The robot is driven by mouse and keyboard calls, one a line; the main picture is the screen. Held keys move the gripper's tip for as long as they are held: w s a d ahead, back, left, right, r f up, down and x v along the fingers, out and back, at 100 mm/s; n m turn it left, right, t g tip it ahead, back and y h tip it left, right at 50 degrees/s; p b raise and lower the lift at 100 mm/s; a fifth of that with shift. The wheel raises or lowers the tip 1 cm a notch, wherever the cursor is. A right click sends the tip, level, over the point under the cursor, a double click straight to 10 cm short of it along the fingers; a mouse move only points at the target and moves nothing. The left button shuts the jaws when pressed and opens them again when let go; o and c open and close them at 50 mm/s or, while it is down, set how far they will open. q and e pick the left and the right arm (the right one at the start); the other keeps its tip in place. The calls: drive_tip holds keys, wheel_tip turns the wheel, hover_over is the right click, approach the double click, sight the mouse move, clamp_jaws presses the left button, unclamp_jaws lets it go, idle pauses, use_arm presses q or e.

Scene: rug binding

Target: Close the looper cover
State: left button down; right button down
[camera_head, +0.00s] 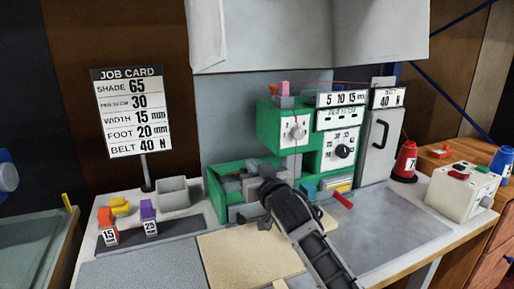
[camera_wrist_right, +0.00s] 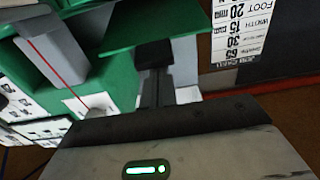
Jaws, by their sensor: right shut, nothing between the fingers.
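The green binding machine (camera_head: 268,128) stands at the back middle of the table. Grey parts (camera_head: 232,186) show in its low left section, where the looper area appears to be. A light grey block (camera_head: 243,213) sits at its lower front. I cannot tell for sure which part is the looper cover or how far it is open. My right gripper (camera_head: 270,191) is shut and empty, right at the machine's low front, and hides part of it. In the right wrist view its dark fingers (camera_wrist_right: 154,72) point at the green body; contact cannot be told. My left gripper is not in view.
A tan board (camera_head: 230,258) lies under my right arm. A red-handled tool (camera_head: 343,200) lies right of the gripper. Orange (camera_head: 108,219) and purple (camera_head: 148,212) pieces and a grey bin (camera_head: 178,193) are left. The job card (camera_head: 130,110) stands behind them. The right grey mat (camera_head: 390,230) is clear.

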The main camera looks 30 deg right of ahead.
drive_tip(key=shift+t, duration=0.5)
drive_tip(key=shift+s+f+b, duration=0.2)
drive_tip(key=shift+f+b, duration=0.2)
drive_tip(key=shift+f, duration=0.35)
drive_tip(key=shift+s+f+b, duration=0.25)
drive_tip(key=shift+f+b, duration=0.1)
drive_tip(key=shift+f, duration=0.35)
drive_tip(key=shift+s+f+b, duration=0.2)
drive_tip(key=shift+f+b, duration=0.2)
drive_tip(key=shift+f, duration=0.35)
